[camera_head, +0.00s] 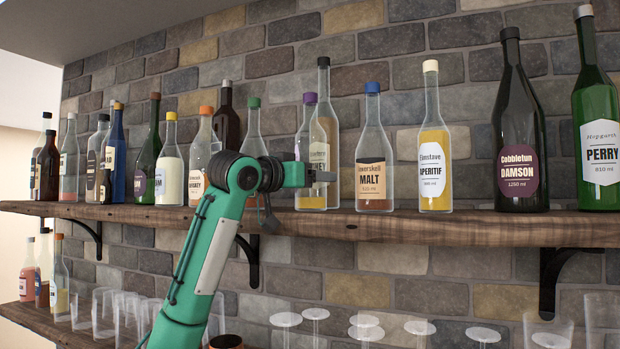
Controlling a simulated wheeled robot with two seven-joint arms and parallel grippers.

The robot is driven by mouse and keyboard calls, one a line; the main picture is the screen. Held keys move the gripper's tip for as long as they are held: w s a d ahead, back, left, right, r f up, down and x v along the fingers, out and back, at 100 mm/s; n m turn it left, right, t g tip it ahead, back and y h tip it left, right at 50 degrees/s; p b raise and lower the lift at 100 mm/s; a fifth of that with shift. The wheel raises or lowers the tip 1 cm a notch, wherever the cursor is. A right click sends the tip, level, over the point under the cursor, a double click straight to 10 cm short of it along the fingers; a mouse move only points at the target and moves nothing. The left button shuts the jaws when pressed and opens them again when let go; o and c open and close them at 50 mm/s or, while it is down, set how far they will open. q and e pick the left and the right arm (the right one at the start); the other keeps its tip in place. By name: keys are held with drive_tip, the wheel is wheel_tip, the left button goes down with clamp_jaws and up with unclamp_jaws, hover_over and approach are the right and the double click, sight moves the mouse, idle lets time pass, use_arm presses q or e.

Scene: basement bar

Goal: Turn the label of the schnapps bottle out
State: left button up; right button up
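No label that I can read says schnapps, so I cannot tell for sure which bottle it is. A clear bottle with a purple cap (310,98) stands upright on the upper shelf, with amber liquid low in it. Its label is mostly hidden or turned aside. My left gripper (326,176) is in front of this bottle at mid height, pointing right. I cannot tell whether it touches the bottle or how far its fingers are apart. My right gripper is not in view.
On the upper shelf (440,229), the malt bottle (371,150) and aperitif bottle (434,145) stand to the right, then damson (517,130) and perry (598,115). Several bottles crowd the left. Glasses (365,328) stand on the lower shelf. A brick wall is behind.

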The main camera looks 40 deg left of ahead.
use_arm(q)
drive_tip(key=c, duration=0.4)
drive_tip(key=n+y+p, duration=0.1)
drive_tip(key=n+y, duration=0.1)
drive_tip(key=y, duration=0.1)
drive_tip(key=shift+d+r+y, duration=0.1)
drive_tip(key=shift+y, duration=0.3)
drive_tip(key=shift+c, duration=0.2)
drive_tip(key=shift+n+g+y, duration=0.6)
drive_tip(key=shift+n+y, duration=0.5)
drive_tip(key=shift+y, duration=0.35)
drive_tip(key=shift+n+g+y, duration=0.6)
drive_tip(key=shift+n+y, duration=0.5)
drive_tip(key=shift+y, duration=0.35)
drive_tip(key=o, duration=0.6)
